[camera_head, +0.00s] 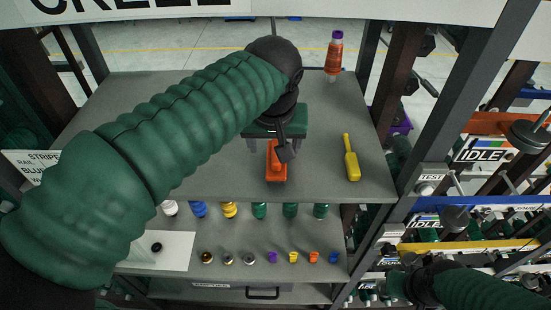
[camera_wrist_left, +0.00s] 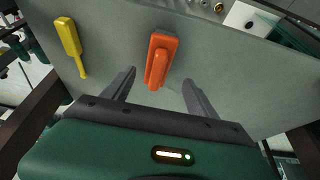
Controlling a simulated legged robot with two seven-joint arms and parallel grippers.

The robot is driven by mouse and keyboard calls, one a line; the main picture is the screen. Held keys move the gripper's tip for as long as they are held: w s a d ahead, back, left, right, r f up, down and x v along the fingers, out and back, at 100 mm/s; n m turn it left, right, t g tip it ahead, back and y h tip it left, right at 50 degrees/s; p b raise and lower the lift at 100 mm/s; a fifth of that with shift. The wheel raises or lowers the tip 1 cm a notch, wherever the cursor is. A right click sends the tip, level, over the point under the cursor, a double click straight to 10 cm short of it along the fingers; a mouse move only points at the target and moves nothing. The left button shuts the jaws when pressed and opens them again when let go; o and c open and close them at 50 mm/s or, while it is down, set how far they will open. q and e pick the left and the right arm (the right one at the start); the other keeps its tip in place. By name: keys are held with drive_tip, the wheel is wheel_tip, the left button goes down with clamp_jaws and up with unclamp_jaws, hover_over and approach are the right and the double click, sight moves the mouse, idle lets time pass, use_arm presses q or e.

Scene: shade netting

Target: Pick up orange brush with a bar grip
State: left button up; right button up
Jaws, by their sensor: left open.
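The orange brush (camera_head: 277,168) lies on the grey upper shelf (camera_head: 325,180), partly hidden by my left gripper in the head view. In the left wrist view the orange brush (camera_wrist_left: 161,60) shows its raised bar grip along the top. My left gripper (camera_head: 277,148) is open and empty over the shelf. In the wrist view its fingertips (camera_wrist_left: 158,80) are on either side of the near end of the brush, apart from it. The exact height above the brush is unclear. My right gripper (camera_head: 396,286) is at the lower right, its fingers not clear.
A yellow brush (camera_head: 352,160) lies to the right on the same shelf. An orange bottle with a purple cap (camera_head: 334,55) stands at the back right corner. Several small coloured items sit on the lower shelf. Dark posts (camera_head: 445,100) stand at the right edge.

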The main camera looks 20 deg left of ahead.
sight(275, 155)
use_arm(q)
drive_tip(key=shift+w+f+p, duration=0.35)
drive_tip(key=shift+w+f, duration=0.8)
drive_tip(key=shift+w, duration=0.05)
drive_tip(key=p+x, duration=0.1)
drive_tip(key=x, duration=0.1)
drive_tip(key=shift+d+f, duration=0.1)
drive_tip(key=shift+f, duration=0.4)
drive_tip(key=shift+s+f, duration=0.1)
drive_tip(key=shift+f, duration=0.25)
drive_tip(key=shift+s+a+f, duration=0.15)
drive_tip(key=shift+s+a, duration=0.05)
drive_tip(key=shift+a, duration=0.05)
drive_tip(key=shift+w+d+f, duration=0.1)
drive_tip(key=shift+w, duration=0.3)
drive_tip(key=c, duration=0.8)
drive_tip(key=shift+s, duration=0.1)
drive_tip(key=c, duration=0.5)
drive_tip(key=shift+s, duration=0.1)
clamp_jaws()
use_arm(e)
drive_tip(key=shift+w+r, duration=0.2)
drive_tip(key=shift+r, duration=0.35)
drive_tip(key=shift+w+r, duration=0.2)
drive_tip(key=shift+r, duration=0.3)
